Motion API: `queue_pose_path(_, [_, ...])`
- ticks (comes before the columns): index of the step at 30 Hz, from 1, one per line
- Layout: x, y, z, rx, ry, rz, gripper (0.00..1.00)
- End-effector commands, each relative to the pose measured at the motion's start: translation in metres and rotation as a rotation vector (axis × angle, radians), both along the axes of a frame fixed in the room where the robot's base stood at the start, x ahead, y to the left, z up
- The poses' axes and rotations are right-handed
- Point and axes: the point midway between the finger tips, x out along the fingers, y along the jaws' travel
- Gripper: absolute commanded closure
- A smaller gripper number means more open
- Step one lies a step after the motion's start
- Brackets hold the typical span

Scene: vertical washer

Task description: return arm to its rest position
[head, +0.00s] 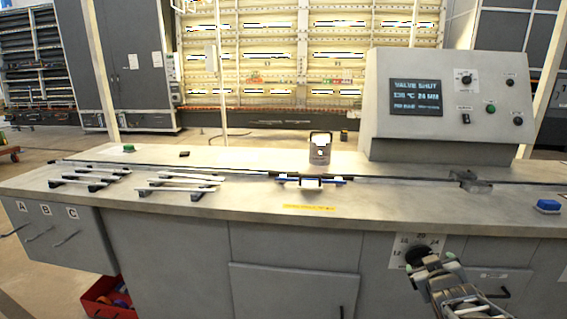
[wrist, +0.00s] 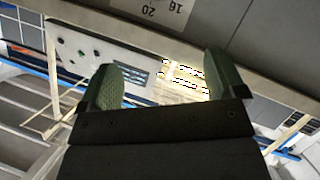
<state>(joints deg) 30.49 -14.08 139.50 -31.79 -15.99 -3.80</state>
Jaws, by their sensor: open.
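My gripper (head: 433,262) is at the lower right of the head view, in front of the bench front near a dial plate with numbers (head: 428,240). The black dial knob (head: 414,256) is partly hidden behind my gripper. In the wrist view my two green-padded fingers (wrist: 162,70) stand wide apart with nothing between them. The numbered plate shows at the top of the wrist view (wrist: 165,10). I cannot tell from the head view how far my fingers are from the knob.
The grey bench (head: 250,215) carries several white-and-black racks (head: 180,184), a blue-and-white fixture (head: 310,181), a small device (head: 320,150) and a blue block (head: 548,206). A control console (head: 440,100) reads "VALVE SHUT". A red bin (head: 108,300) sits low at left.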

Motion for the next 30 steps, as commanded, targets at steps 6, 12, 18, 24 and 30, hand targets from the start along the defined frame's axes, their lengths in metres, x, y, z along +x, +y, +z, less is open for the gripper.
queue_pose_path(6, [-0.031, 0.075, 0.084, 0.235, 0.264, -0.077, 0.11])
queue_pose_path(12, [-0.077, 0.139, 0.121, 0.410, 0.515, -0.081, 0.11])
queue_pose_path(18, [-0.115, 0.179, 0.143, 0.504, 0.694, -0.061, 0.11])
queue_pose_path(24, [-0.130, 0.193, 0.148, 0.534, 0.764, -0.050, 0.11])
queue_pose_path(30, [-0.131, 0.193, 0.147, 0.537, 0.769, -0.050, 0.11])
